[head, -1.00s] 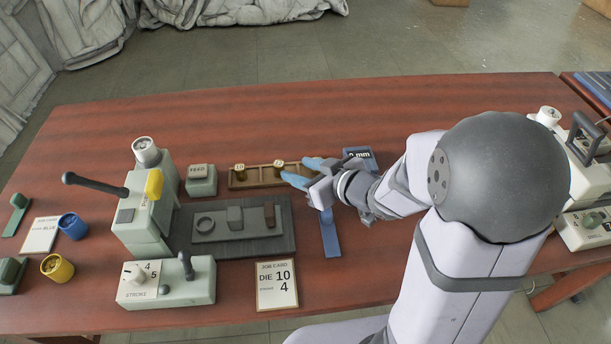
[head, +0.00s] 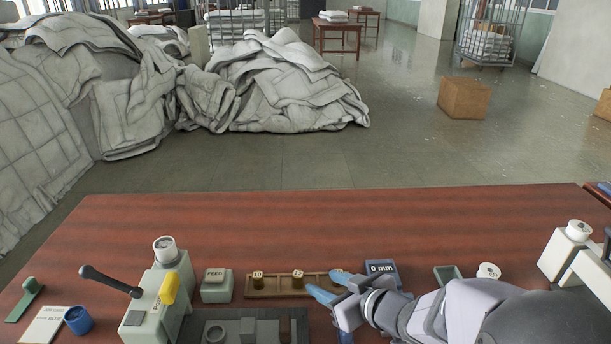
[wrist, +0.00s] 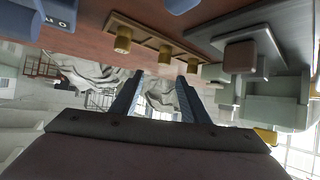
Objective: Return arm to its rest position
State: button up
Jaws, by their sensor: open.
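My gripper (head: 324,283) is at the right end of a wooden rack (head: 270,293) on the table. Its two blue fingers are apart and nothing shows between them. Whether they touch the rack cannot be told. The wrist view also shows my gripper (wrist: 160,85) with its fingers spread and empty, the rack (wrist: 155,38) beyond them. My arm reaches in from the lower right of the head view.
Brass dies (head: 298,277) stand in the rack. A pale press (head: 160,302) with a dark lever and a FEED box (head: 217,286) stand left. A 0 mm block (head: 382,272) lies behind my gripper. The far table strip (head: 300,215) is clear. Duvet heaps (head: 280,85) lie on the floor beyond.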

jog(key=s+d+r+m+g+h+p, duration=0.2)
jog(key=d+h+p, duration=0.2)
jog(key=d+p, duration=0.15)
jog(key=s+d+r+m+g+h+p, duration=0.1)
jog(key=s+d+r+m+h+p, duration=0.25)
jog(key=d, duration=0.25)
jog(key=s+a+g+p, duration=0.2)
jog(key=s+g+p, duration=0.1)
jog(key=s, duration=0.4)
jog(key=s+a+r+m+g+y+p, duration=0.1)
jog(key=s+a+g+p, duration=0.1)
jog(key=s, duration=0.5)
jog(key=shift+r+g+p, duration=0.15)
jog(key=shift+g+p, duration=0.45)
jog(key=shift+g, duration=0.6)
